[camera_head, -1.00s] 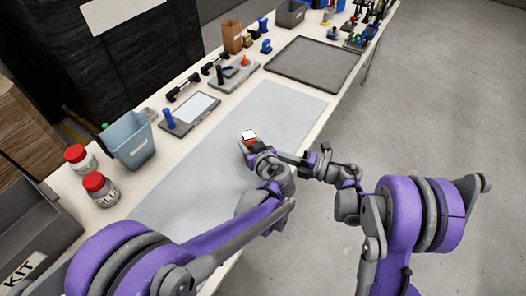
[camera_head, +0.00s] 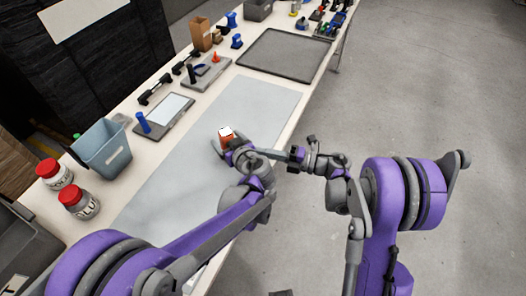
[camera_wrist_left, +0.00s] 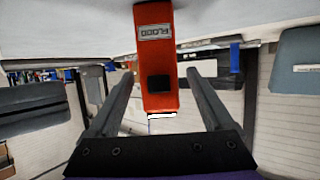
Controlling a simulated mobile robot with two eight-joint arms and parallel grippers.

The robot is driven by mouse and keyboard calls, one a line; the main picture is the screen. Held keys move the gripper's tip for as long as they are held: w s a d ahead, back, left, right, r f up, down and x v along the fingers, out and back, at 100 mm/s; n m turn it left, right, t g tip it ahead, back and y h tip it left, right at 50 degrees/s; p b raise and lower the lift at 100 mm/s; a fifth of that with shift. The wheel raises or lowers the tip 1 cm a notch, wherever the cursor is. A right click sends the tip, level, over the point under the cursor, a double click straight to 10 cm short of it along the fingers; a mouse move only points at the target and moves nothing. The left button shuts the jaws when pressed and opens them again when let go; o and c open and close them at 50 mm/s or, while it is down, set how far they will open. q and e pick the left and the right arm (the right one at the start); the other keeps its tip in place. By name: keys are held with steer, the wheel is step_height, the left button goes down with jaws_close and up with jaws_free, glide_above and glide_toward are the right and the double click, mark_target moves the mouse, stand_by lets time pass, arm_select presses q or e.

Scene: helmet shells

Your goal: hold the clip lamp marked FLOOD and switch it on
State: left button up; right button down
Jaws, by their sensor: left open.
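The clip lamp is an orange-red block (camera_wrist_left: 158,60) with a label reading FLOOD, upside down in the left wrist view, and a black square (camera_wrist_left: 160,83) below it. In the head view the lamp (camera_head: 226,136) shows red with a whitish top, over the pale mat. My left gripper (camera_head: 221,144) is at the lamp. Its open fingers (camera_wrist_left: 160,72) stand either side of the body, with a gap on each side. I cannot tell whether the lamp is lit. My right gripper (camera_head: 298,157) is beside the left wrist, pointing left; its jaw opening is unclear.
The pale mat (camera_head: 180,185) is mostly clear. Along the table's left side are red-lidded jars (camera_head: 79,203), a blue-grey bin (camera_head: 103,149), a tablet-like board (camera_head: 165,117) and a tool tray (camera_head: 207,75). A dark flat tray (camera_head: 287,54) lies beyond the mat.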

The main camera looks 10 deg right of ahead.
arm_select(q)
steer(key=p+v, duration=0.2)
steer(key=v, duration=1.7)
arm_select(e)
steer(key=r, duration=0.2)
steer(key=shift+w+r, duration=0.2)
steer(key=shift+r, duration=0.1)
arm_select(q)
steer(key=shift+s+f, duration=0.1)
steer(key=shift+f, duration=0.05)
